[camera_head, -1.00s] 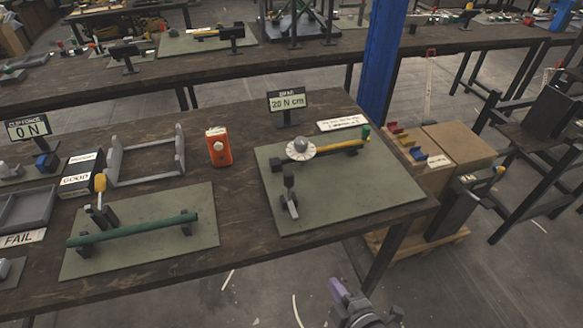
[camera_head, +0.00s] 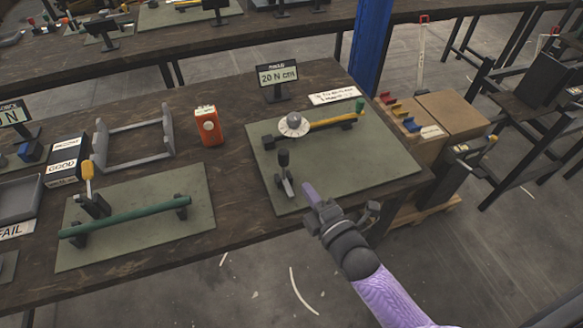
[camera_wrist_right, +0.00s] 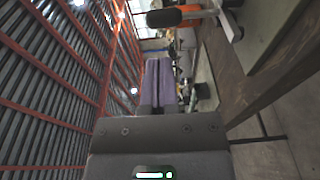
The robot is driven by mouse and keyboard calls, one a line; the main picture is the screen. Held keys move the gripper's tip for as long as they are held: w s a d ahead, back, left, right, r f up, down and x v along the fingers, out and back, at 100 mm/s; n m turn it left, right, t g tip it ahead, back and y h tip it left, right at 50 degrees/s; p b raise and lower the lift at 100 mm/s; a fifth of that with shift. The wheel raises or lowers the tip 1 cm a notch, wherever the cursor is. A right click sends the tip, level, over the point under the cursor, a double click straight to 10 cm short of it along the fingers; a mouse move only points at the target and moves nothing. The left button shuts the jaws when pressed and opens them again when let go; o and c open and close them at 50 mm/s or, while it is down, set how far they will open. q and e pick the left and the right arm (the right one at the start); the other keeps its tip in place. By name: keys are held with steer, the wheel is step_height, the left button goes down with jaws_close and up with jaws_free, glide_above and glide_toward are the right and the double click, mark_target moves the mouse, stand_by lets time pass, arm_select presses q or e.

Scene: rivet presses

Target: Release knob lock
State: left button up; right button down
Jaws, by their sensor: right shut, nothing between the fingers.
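On the right green mat (camera_head: 385,170), a silver knob with a white dial (camera_head: 293,124) sits by a yellow-handled bar (camera_head: 333,121). In front of it stands a small grey fixture with an upright black grip (camera_head: 284,160); which part is the lock I cannot tell. The black grip also shows at the top of the right wrist view (camera_wrist_right: 174,18). My right gripper (camera_head: 311,193), with purple fingers, is shut and empty at the mat's front edge, right of and nearer than the black grip, apart from it. The fingers also show in the wrist view (camera_wrist_right: 159,80). My left gripper is out of view.
A display reading 20 N cm (camera_head: 277,75) stands behind the mat. An orange device (camera_head: 208,126) is to its left. A left mat (camera_head: 140,245) holds a green bar (camera_head: 125,221). A blue post (camera_head: 372,45) rises behind; boxes (camera_head: 455,122) stand right.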

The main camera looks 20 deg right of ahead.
mark_target(286, 160)
steer(key=w, duration=0.2)
steer(key=w+b, duration=0.1)
steer(key=w, duration=0.1)
steer(key=w+a, duration=0.1)
steer(key=w, duration=0.1)
steer(key=shift+w+a+f, duration=0.1)
steer(key=shift+w+f, duration=0.05)
steer(key=shift+w, duration=0.1)
steer(key=shift+w+a+b, duration=0.1)
steer(key=shift+w+b, duration=0.25)
steer(key=shift+w, duration=0.2)
